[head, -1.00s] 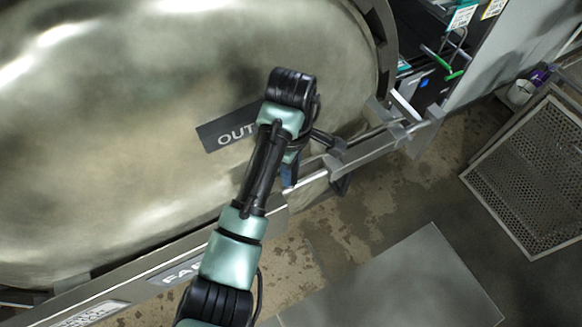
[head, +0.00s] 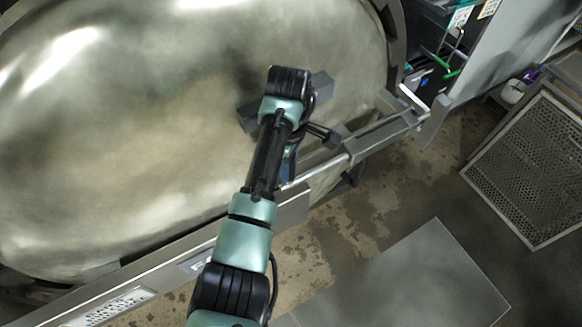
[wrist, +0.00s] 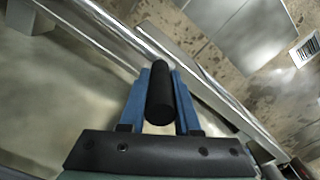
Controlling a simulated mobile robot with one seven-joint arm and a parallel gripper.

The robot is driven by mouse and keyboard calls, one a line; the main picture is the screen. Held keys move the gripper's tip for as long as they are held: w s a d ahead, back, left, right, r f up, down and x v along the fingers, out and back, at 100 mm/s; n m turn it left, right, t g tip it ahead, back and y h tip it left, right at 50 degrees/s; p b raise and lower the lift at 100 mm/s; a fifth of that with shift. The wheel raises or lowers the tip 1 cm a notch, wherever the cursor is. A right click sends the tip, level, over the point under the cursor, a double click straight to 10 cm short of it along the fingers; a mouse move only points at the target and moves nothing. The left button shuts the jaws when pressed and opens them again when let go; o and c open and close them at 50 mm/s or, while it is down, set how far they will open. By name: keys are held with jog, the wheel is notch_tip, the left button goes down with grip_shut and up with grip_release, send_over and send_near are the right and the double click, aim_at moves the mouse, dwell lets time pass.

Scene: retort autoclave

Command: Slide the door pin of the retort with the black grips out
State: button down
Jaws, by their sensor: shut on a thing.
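The retort door (head: 150,130) is a large, dull metal disc filling the left of the head view. A bright metal rod (wrist: 125,37) runs diagonally across the wrist view, and part of it shows in the head view (head: 382,132) beside the door rim. My gripper (wrist: 160,85) has blue fingers, one on each side of a black cylindrical grip (wrist: 159,98), and is shut on it. In the head view my arm hides most of the gripper and the grip; only a bit of blue finger (head: 287,170) shows. How the grip joins the rod is hidden.
A grey rail (head: 180,245) with a label runs below the door. A bracket (head: 433,120) stands at its right end. A perforated metal basket (head: 535,165) stands on the floor at right. A grey plate (head: 410,280) lies on the stained floor, with open floor around it.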

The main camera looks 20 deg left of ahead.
jog(key=shift+s+a+r, duration=0.1)
jog(key=shift+s+a, duration=0.15)
jog(key=shift+s, duration=0.15)
jog(key=shift+f, duration=0.2)
jog(key=c, duration=0.6)
grip_release()
jog(key=shift+a+r, duration=0.1)
jog(key=shift+a, duration=0.05)
jog(key=shift+w, duration=0.1)
jog(key=shift+r, duration=0.3)
notch_tip(320, 180, up, 5)
jog(key=shift+f+b, duration=0.1)
jog(key=shift+b, duration=0.6)
notch_tip(320, 180, up, 8)
jog(key=p, duration=0.7)
jog(key=shift+f+p, duration=0.2)
jog(key=shift+p, duration=0.2)
